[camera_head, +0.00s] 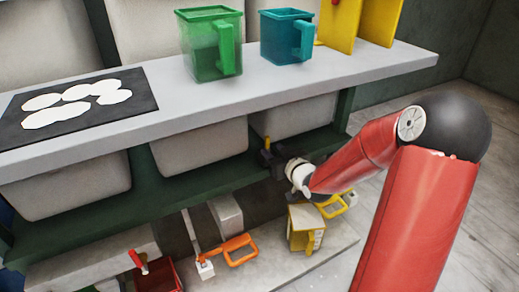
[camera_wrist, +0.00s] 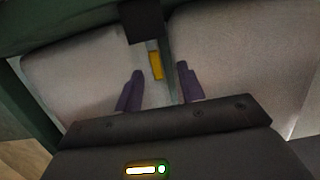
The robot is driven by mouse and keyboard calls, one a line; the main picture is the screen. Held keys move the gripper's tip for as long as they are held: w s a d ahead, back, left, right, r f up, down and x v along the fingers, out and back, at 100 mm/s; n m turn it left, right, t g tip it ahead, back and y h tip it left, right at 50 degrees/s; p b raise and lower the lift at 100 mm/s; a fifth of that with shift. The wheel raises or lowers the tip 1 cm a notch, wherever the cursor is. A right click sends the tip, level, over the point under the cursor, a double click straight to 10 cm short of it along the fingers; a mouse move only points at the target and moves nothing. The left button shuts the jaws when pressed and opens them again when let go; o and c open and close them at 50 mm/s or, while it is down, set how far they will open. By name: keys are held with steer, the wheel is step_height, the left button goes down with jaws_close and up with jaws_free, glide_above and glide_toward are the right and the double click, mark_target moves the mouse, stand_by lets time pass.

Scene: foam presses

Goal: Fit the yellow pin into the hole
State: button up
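The yellow pin (camera_wrist: 156,65) shows in the wrist view as a short upright bar just beyond and between my two fingertips, with clear space on both sides. It is also a small yellow spot in the head view (camera_head: 267,142), in front of the bins under the shelf. My gripper (camera_wrist: 160,72) has its dark purple fingers spread apart, and neither appears to touch the pin. In the head view my gripper (camera_head: 270,155) is under the shelf edge. A dark block (camera_wrist: 142,22) stands just above the pin in the wrist view. I cannot make out the hole.
The grey shelf (camera_head: 300,75) overhangs my gripper, with a green container (camera_head: 212,48) and a teal one (camera_head: 285,38) on it. Pale bins (camera_head: 200,150) hang close behind. Below lie an orange-handled tool (camera_head: 238,250) and a yellow container (camera_head: 304,230).

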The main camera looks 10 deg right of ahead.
mark_target(268, 144)
steer(key=x, duration=0.6)
steer(key=shift+w+d+r, duration=0.1)
steer(key=shift+w+d, duration=0.1)
steer(key=shift+d, duration=0.1)
steer(key=shift+c, duration=0.5)
jaws_close()
